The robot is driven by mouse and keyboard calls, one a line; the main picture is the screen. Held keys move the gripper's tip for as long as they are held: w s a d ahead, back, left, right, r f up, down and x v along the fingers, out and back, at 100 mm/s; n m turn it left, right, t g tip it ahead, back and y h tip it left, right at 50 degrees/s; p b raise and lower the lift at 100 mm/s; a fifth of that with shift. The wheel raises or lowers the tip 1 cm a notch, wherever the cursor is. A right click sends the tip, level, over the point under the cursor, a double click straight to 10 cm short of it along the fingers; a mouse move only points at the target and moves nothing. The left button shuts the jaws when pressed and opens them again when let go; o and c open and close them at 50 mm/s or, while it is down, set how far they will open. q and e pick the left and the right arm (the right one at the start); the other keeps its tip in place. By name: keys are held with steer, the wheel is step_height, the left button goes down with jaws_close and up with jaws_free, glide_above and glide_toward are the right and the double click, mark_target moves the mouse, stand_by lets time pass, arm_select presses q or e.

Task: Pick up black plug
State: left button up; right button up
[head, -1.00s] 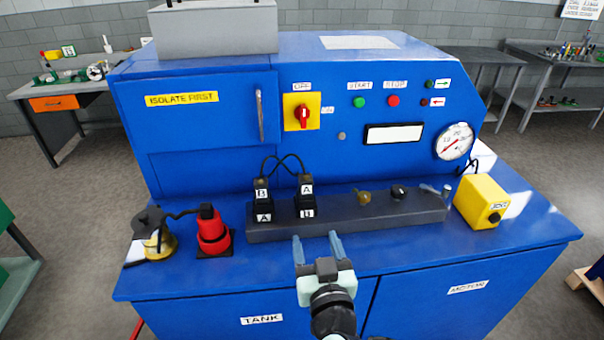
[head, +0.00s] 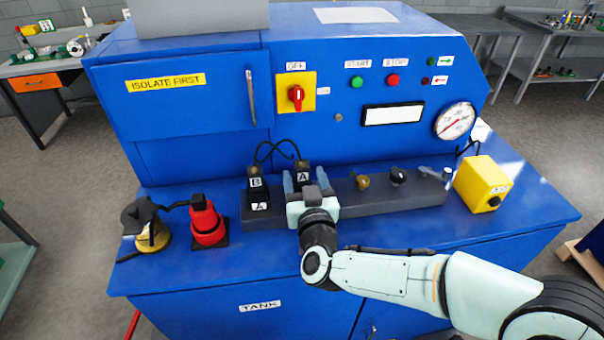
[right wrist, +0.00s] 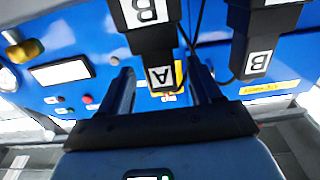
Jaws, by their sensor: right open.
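A black plug marked A (head: 303,172) stands in the right-hand black socket on the dark rail; that socket is hidden behind my gripper in the head view. A second black plug marked B (head: 256,176) stands in the left socket, which is marked A (head: 260,203). My right gripper (head: 304,181) is open, its fingers on either side of the plug marked A as the head view sees it. In the right wrist view the plug marked A (right wrist: 161,76) shows between the fingertips, below a socket marked B (right wrist: 145,12). Contact cannot be told. My left gripper is not in view.
The dark rail (head: 420,193) also carries a brass fitting (head: 362,181) and a black fitting (head: 398,176). Black cables cross above the two plugs. A red part (head: 206,222) and a brass part (head: 152,236) stand left; a yellow box (head: 482,184) stands right.

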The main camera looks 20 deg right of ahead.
mark_target(301, 164)
steer(key=x, duration=0.3)
steer(key=p+x, duration=0.1)
steer(key=shift+w+r, duration=0.15)
steer(key=shift+r, duration=0.15)
steer(key=shift+w+f, duration=0.1)
steer(key=shift+w, duration=0.2)
steer(key=shift+s, duration=0.25)
steer(key=shift+c, duration=0.6)
steer(key=c, duration=1)
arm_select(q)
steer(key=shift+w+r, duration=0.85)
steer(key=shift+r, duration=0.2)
arm_select(e)
steer(key=shift+o, duration=0.2)
